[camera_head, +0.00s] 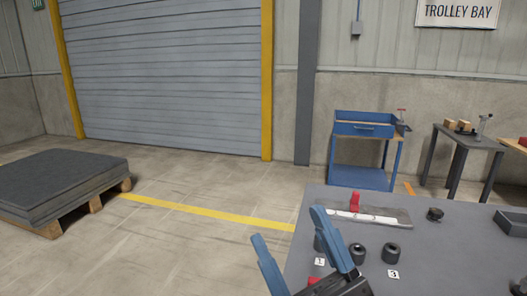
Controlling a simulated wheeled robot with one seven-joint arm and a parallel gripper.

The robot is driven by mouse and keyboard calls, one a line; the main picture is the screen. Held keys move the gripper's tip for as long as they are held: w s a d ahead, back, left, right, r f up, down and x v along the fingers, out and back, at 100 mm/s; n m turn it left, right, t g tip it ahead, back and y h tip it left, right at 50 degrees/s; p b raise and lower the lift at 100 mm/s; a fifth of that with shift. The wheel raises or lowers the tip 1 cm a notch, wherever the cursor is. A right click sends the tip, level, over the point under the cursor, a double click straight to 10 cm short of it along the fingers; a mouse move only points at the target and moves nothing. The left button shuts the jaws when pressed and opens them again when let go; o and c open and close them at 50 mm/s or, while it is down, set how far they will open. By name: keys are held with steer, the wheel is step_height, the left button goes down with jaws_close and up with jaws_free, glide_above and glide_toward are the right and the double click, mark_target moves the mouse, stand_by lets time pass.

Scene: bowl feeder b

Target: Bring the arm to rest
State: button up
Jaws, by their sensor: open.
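My gripper (290,224) shows at the bottom middle, with two blue fingers spread apart and nothing visible between them. It reaches in front of the left edge of a grey table (460,255). The right finger covers part of the table and of a dark round part beside it. The rest of my arm is mostly out of the picture.
On the table are a plate (388,218) with a numbered white strip and red piece (355,202), dark cylinders (391,252) (357,253), a dark knob (435,214) and a tray (512,222). A blue cart (360,178) stands behind; a loaded pallet (60,185) is left.

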steer(key=s+d+f+m+g+h, duration=0.2)
steer(key=s+d+f+m+h, duration=0.2)
steer(key=s, duration=0.5)
steer(key=s+d+f+m+g+h+b, duration=0.1)
steer(key=s+d+f+m+g+h, duration=0.1)
steer(key=s+d+f+m+h, duration=0.3)
steer(key=s+d+f+m+g+h, duration=0.2)
steer(key=s+d+f+m+h, duration=0.3)
steer(key=s+d+f+h, duration=0.4)
steer(key=s+f+h, duration=0.2)
steer(key=s+f, duration=0.2)
steer(key=s, duration=0.2)
steer(key=shift+f+b, duration=0.15)
steer(key=shift+b, duration=0.2)
steer(key=shift+s, duration=0.1)
